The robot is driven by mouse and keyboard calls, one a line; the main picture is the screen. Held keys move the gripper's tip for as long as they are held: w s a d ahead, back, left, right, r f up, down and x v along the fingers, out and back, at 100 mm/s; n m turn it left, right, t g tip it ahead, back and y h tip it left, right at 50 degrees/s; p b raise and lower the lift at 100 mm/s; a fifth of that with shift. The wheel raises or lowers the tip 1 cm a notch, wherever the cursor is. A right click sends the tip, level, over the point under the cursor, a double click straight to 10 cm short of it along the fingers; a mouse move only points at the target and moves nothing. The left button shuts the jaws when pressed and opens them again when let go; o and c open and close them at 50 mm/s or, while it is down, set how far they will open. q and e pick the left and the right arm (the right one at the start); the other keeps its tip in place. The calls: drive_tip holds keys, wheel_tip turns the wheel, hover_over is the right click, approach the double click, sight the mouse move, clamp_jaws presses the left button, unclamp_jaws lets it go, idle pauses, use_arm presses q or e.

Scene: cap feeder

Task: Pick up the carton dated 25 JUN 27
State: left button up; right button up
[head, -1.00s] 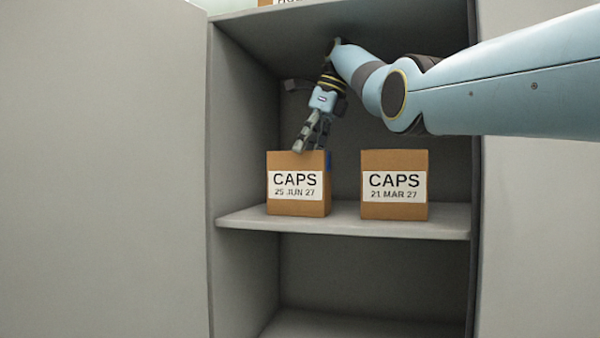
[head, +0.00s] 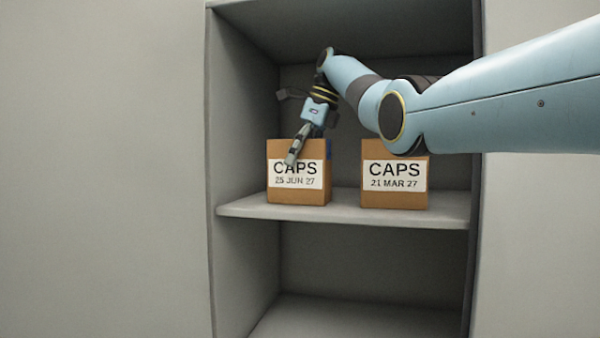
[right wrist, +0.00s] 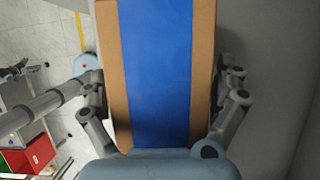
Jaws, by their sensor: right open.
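The carton dated 25 JUN 27 (head: 314,192) is a brown box on the cabinet shelf, at the left in the head view. My right gripper (head: 298,148) is at its top, with one finger in front of the label's upper left; the other finger is hidden there. In the right wrist view the carton's top with a blue strip (right wrist: 155,75) lies between the two open fingers, one on each side. Contact cannot be told. A second brown carton, dated 21 MAR 27 (head: 394,198), stands to the right on the same shelf. My left gripper is not in view.
The shelf board (head: 345,209) has a gap between the cartons. The grey cabinet side wall (head: 240,130) is close on the left. The compartment below looks empty. A red crate (right wrist: 40,152) shows low at the left in the right wrist view.

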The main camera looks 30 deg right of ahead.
drive_tip(key=shift+f, duration=0.1)
drive_tip(key=c, duration=1.4)
